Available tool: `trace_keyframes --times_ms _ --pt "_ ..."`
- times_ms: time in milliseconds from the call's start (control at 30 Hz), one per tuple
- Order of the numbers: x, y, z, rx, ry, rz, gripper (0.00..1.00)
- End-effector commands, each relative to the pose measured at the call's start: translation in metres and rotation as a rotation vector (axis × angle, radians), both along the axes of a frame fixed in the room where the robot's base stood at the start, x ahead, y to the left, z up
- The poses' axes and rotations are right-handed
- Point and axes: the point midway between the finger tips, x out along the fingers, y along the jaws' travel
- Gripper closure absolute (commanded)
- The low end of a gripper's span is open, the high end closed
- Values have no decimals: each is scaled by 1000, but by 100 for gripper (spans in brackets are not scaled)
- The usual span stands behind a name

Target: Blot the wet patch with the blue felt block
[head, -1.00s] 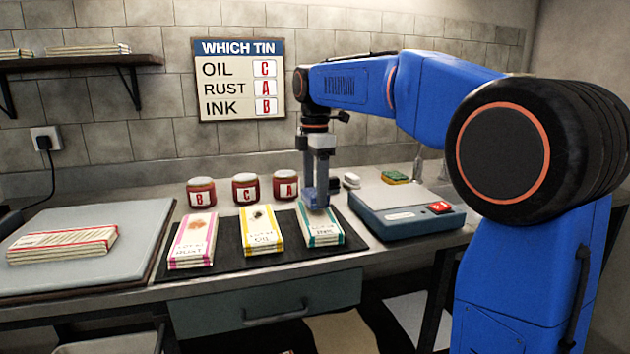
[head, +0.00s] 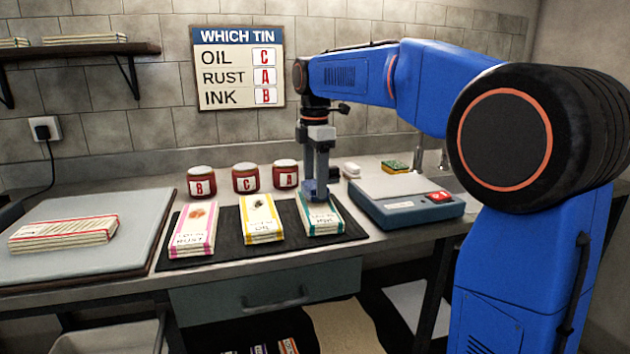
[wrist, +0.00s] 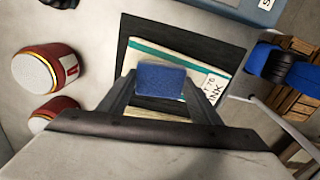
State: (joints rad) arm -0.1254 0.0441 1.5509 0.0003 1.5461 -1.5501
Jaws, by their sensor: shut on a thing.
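My gripper (head: 315,184) points down over the far part of the teal-edged INK cloth (head: 322,217). It is shut on the blue felt block (wrist: 160,79), which shows between the fingers in the wrist view. In the head view the block (head: 315,191) is small and dark at the fingertips. It is at or just above the cloth; I cannot tell if it touches. No wet patch shows on the visible part of this cloth; the block and fingers hide some of it. The INK cloth also shows in the wrist view (wrist: 203,70), on a dark mat.
On the dark mat (head: 232,248) lie the stained RUST cloth (head: 193,230) and OIL cloth (head: 261,220). Red tins B (head: 201,183), C (head: 245,179) and A (head: 286,175) stand behind. A scale (head: 405,205) is close on the right. A grey board (head: 60,265) is left.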

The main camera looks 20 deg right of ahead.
Motion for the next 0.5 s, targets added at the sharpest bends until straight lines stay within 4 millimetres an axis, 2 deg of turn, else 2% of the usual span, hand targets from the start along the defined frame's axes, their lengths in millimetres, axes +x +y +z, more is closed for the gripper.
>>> trace_keyframes --times_ms 500 --pt "0 0 -5 0 0 0 60"
